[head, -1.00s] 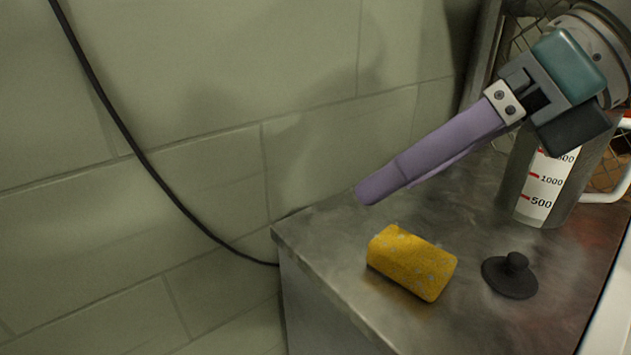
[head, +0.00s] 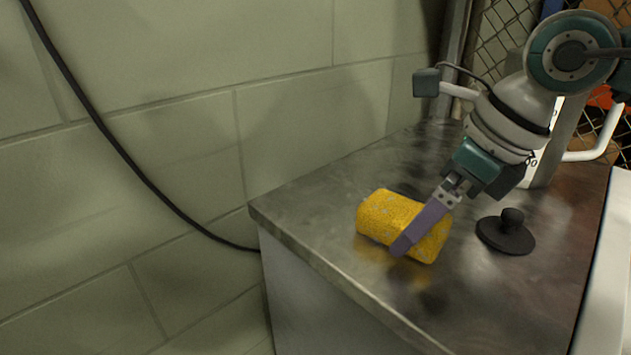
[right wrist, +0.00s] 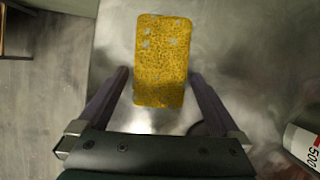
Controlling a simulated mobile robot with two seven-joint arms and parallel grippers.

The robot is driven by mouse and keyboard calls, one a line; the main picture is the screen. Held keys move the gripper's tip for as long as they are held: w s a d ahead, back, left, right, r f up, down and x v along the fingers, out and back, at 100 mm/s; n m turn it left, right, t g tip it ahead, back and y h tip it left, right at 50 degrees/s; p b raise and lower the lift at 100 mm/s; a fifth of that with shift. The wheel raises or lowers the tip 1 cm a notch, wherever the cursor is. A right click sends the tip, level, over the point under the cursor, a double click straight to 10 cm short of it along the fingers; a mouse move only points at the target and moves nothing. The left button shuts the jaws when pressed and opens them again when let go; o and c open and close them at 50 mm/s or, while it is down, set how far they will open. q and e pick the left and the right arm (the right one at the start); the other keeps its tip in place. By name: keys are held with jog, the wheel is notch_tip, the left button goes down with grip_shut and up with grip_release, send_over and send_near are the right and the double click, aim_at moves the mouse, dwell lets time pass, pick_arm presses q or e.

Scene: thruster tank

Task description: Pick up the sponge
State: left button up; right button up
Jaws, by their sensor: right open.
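The yellow speckled sponge (head: 378,217) lies on the metal counter top near its left edge. My right gripper (head: 400,250) reaches down from the upper right, and its purple finger crosses in front of the sponge in the head view. In the right wrist view the sponge (right wrist: 161,60) lies ahead, with its near end between the two open fingers (right wrist: 158,80). Gaps show on both sides, so the fingers do not appear to touch it. My left gripper is not in view.
A black round lid with a knob (head: 506,233) sits on the counter (head: 330,215) right of the sponge. A graduated jug with a white handle (head: 598,140) stands behind my right arm; its label shows in the right wrist view (right wrist: 304,146). A tiled wall and black cable are at left.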

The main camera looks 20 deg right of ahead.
jog(key=shift+w+a+f, duration=0.1)
jog(key=shift+w+f, duration=0.05)
jog(key=shift+f, duration=0.25)
jog(key=shift+c, duration=0.4)
jog(key=shift+r, duration=0.1)
jog(key=c, duration=1.2)
